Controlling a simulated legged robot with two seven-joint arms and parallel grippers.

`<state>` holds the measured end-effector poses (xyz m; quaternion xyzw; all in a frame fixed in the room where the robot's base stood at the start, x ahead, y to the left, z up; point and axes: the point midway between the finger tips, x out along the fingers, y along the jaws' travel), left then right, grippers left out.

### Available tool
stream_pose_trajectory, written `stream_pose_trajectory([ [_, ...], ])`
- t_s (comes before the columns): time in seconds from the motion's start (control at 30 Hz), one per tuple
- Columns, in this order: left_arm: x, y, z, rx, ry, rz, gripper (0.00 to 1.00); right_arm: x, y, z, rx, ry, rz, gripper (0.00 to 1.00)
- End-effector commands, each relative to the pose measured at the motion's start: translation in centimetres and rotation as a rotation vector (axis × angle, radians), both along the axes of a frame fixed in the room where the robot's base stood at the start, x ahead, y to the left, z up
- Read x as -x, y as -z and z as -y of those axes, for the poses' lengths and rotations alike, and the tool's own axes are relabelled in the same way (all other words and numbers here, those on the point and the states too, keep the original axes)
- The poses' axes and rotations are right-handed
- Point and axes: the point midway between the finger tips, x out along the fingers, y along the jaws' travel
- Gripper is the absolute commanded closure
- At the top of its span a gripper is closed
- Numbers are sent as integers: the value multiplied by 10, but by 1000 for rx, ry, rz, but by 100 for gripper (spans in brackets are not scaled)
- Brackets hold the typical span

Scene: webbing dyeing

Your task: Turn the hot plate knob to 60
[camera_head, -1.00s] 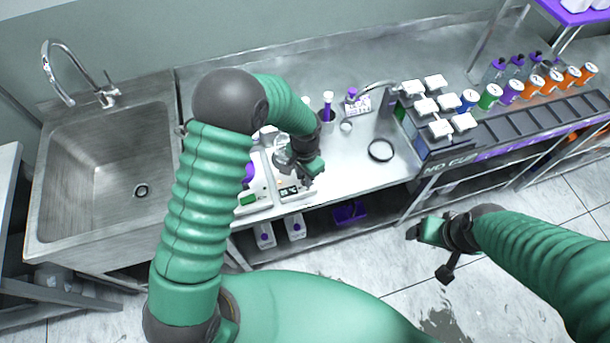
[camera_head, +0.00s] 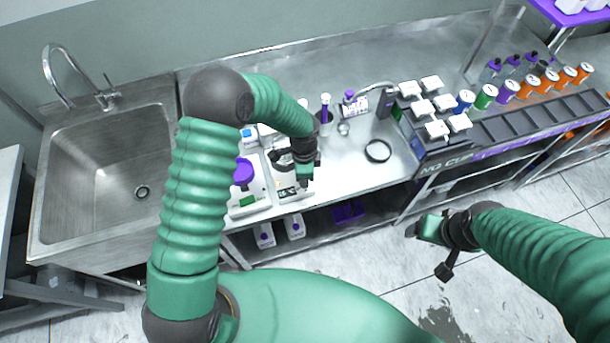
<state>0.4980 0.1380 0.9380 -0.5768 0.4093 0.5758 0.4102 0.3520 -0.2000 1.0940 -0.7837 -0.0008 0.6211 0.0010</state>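A white device with a small dark display (camera_head: 287,191) stands at the front edge of the metal counter and looks like the hot plate. Dark glassware stands on its back part, partly hidden by my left arm. My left gripper (camera_head: 304,180) points down over the right front of this device, close to the display. It hides the knob area, and I cannot tell whether it touches the knob or how far its fingers are apart. The knob's setting is not readable. My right gripper (camera_head: 430,252) is open and empty over the floor, right of centre.
Another white device with a purple top (camera_head: 243,172) stands just left. A steel sink (camera_head: 105,180) is at left.

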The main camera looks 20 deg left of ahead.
Motion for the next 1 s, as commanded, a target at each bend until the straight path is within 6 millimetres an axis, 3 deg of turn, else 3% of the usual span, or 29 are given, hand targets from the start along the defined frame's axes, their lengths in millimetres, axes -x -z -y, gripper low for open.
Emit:
stream_pose_trajectory([
  [0.5,-2,-1,-5,-5,17,3,100,0,-1,0,0,0,0,23],
  [0.53,-2,-1,-5,-5,17,3,73,0,-1,0,0,0,0,23],
  [0.67,-1,0,-4,-5,17,2,56,0,-1,0,0,0,0,23],
  [1.0,0,-2,-2,-3,17,0,55,0,0,0,0,0,0,23],
])
